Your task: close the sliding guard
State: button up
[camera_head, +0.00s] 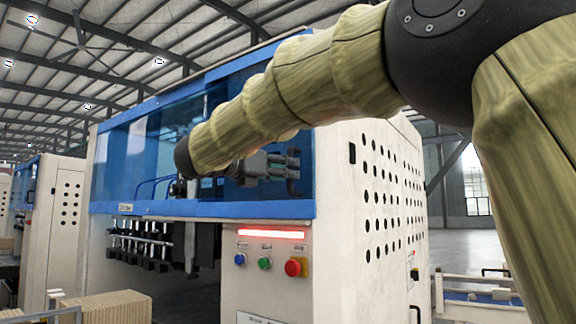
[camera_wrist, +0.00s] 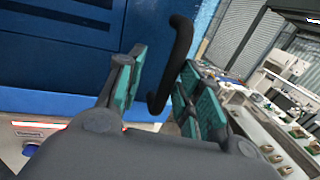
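The machine's sliding guard (camera_head: 270,95) is a blue-tinted panel set in a blue frame across the upper front of a cream cabinet. The dark blue panel also fills the upper left of the wrist view (camera_wrist: 60,60). A black bent handle (camera_wrist: 184,42) stands out from the guard. My gripper (camera_wrist: 165,92) is open, with one teal-padded finger on each side of the handle. A gap shows between handle and pads; contact is not clear. In the head view my gripper (camera_head: 292,165) is at the guard's right end, and my arm hides part of the panel.
Below the guard are a lit red strip (camera_head: 272,234), blue and green buttons and a red stop button (camera_head: 295,266). Stacked brown cardboard (camera_head: 115,307) stands at lower left. A perforated side wall (camera_head: 395,190) runs back on the right, with open floor beyond.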

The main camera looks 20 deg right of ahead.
jog(key=shift+s+d+r, duration=0.25)
jog(key=shift+d, duration=0.2)
jog(key=shift+s+d+r, duration=0.2)
jog(key=shift+d, duration=0.25)
jog(key=shift+w+f, duration=0.3)
jog(key=shift+w, duration=0.3)
jog(key=shift+s+r, duration=0.15)
jog(key=shift+s, duration=0.15)
jog(key=shift+c, duration=0.3)
jog(key=shift+s+r, duration=0.1)
jog(key=c, duration=0.3)
grip_shut()
